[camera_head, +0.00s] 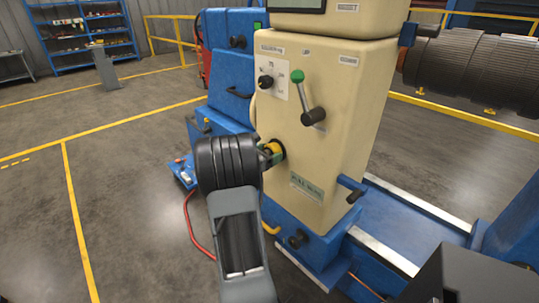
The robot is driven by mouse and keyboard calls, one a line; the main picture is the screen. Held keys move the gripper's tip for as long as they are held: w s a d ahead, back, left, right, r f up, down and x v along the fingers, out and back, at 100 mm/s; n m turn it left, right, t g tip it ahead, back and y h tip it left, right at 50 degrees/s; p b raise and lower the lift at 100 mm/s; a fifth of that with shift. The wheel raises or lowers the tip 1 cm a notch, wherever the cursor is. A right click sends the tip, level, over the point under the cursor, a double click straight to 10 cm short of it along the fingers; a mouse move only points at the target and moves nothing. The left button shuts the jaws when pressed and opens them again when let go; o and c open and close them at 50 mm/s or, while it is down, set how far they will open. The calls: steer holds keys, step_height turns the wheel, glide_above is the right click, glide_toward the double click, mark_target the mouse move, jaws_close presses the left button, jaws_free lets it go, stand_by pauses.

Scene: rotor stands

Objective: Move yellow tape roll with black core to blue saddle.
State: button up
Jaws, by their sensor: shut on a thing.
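My gripper (268,155) is small in the head view, just past the black wrist joint of my arm and in front of the cream machine housing. It is shut on a small yellow thing (273,148) with a dark part beside it, which looks like the yellow tape roll with black core. My wrist hides part of it, and I cannot tell if it touches the housing. A blue carriage (325,243) under the cream housing may be the blue saddle; I cannot be sure.
The cream housing (325,150) carries a green-knobbed lever (305,95) and a black knob. A low blue surface with small items (182,172) and a red hose (192,225) lie left. Pale rails (415,210) run right. Open floor (120,190) lies left.

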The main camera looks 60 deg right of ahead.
steer(key=p+v, duration=0.1)
steer(key=v, duration=0.7)
steer(key=shift+a, duration=0.3)
stand_by(0.3)
steer(key=shift+w+r, duration=0.1)
steer(key=shift+w, duration=0.05)
stand_by(0.4)
